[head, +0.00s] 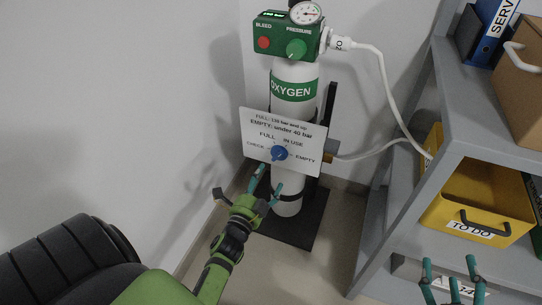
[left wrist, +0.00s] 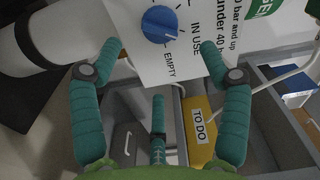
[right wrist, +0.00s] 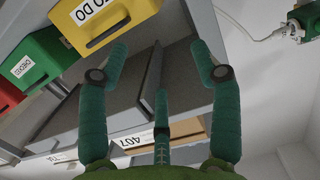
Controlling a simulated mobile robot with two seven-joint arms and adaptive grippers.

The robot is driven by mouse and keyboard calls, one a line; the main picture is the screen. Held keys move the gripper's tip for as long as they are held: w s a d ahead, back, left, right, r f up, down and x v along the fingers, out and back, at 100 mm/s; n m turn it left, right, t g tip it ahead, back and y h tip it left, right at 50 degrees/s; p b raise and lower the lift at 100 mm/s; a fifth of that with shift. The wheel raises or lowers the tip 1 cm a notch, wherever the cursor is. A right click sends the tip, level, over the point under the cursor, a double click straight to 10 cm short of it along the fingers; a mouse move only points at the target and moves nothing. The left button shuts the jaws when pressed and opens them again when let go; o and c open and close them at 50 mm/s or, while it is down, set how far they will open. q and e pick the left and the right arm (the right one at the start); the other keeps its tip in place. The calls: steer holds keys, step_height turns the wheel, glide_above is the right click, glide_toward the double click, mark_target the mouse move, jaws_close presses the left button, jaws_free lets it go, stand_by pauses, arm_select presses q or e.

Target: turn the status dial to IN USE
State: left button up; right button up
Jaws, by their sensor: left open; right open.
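The blue status dial (head: 279,153) sits on a white placard (head: 258,126) fixed to the front of the oxygen cylinder (head: 294,94). FULL, IN USE, CHECK and EMPTY are printed around it. I cannot tell which word the dial points at. In the left wrist view the dial (left wrist: 159,24) is ahead of the fingertips, near the top edge. My left gripper (head: 255,183) is open and empty, just below the placard and apart from the dial. My right gripper (head: 449,266) is open and empty at the lower right, in front of the shelf.
A green valve block (head: 277,48) with a gauge (head: 306,13) tops the cylinder; a white hose (head: 383,72) runs right from it. A grey shelf (head: 455,100) with a yellow TO DO bin (head: 433,195) stands right. A wall (head: 130,90) is left.

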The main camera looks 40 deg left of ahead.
mark_target(276, 158)
step_height(276, 158, down, 6)
steer(key=s+d+g+h, duration=0.1)
steer(key=s+d+g, duration=0.1)
steer(key=g, duration=0.2)
arm_select(q)
steer(key=w+n, duration=0.2)
steer(key=n, duration=0.1)
steer(key=w+a+n, duration=0.1)
steer(key=w+n, duration=0.3)
steer(key=n, duration=0.1)
steer(key=shift+w+a+f+n+b, duration=0.1)
steer(key=shift+a+f+n+b, duration=0.15)
steer(key=shift+a+n+b, duration=0.1)
steer(key=x, duration=0.2)
steer(key=shift+w+a+b, duration=0.1)
steer(key=shift+w+b, duration=0.2)
steer(key=shift+b, duration=0.05)
steer(key=shift+w+a+r, duration=0.1)
steer(key=shift+w, duration=0.1)
arm_select(e)
steer(key=w+a+r+t+y, duration=0.1)
steer(key=a+r+t+y, duration=0.1)
steer(key=r+t, duration=0.5)
steer(key=shift+w+a+r+n+y, duration=0.35)
steer(key=shift+a+r, duration=0.55)
steer(key=shift+r, duration=1.65)
arm_select(q)
steer(key=c, duration=1.1)
